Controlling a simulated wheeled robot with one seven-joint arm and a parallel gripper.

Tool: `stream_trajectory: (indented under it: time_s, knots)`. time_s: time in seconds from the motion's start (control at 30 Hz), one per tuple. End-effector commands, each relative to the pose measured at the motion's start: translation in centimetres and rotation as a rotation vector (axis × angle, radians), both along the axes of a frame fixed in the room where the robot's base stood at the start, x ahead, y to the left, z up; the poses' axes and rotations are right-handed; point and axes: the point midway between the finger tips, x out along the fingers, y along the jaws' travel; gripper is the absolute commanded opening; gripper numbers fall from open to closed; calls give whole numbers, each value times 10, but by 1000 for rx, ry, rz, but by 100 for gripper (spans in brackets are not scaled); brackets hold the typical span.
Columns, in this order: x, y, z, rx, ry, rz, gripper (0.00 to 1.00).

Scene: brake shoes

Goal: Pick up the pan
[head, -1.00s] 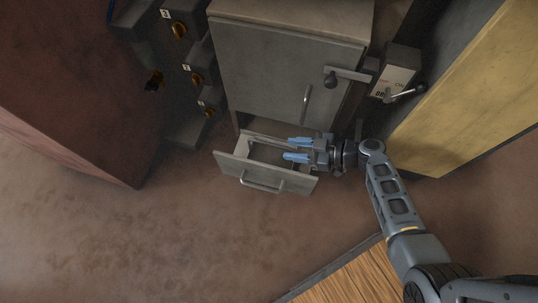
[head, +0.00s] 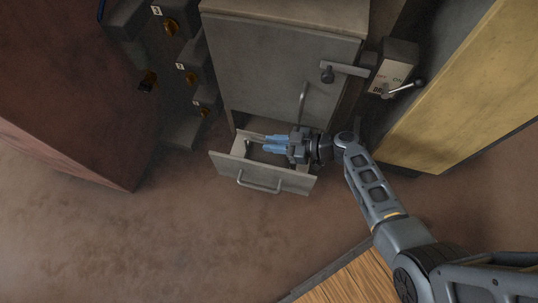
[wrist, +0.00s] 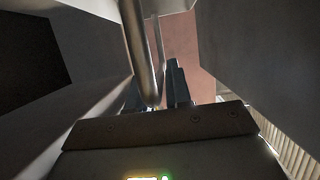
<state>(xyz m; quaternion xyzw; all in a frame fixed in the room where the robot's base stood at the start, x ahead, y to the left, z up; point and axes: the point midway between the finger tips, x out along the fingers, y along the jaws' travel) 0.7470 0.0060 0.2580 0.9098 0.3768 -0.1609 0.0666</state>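My gripper (head: 266,143) points left over the pulled-out drawer (head: 226,166) below the grey cabinet. Its two blue fingers lie side by side with a narrow gap, and nothing is visibly held. In the wrist view the fingers (wrist: 155,88) show on both sides of a bent metal bar, which hides part of the gap. No separate pan can be made out. I cannot tell whether the drawer is the pan. My gripper hides part of the drawer's inside.
The cabinet door handle (head: 303,103) hangs close above my gripper; a lever (head: 345,69) is on the door. A switch box (head: 394,70) and yellow cabinet (head: 455,90) stand right. A wooden surface (head: 350,283) is in front. The floor (head: 170,235) at front left is clear.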

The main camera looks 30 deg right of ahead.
Motion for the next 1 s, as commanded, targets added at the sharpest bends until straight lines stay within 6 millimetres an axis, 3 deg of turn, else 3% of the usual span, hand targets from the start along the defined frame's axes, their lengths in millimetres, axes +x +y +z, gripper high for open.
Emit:
stream_trajectory:
  time_s: [0.2, 1.0]
  knots:
    - [0, 0, 0, 0, 0, 0, 0]
    - [0, 0, 0, 0, 0, 0, 0]
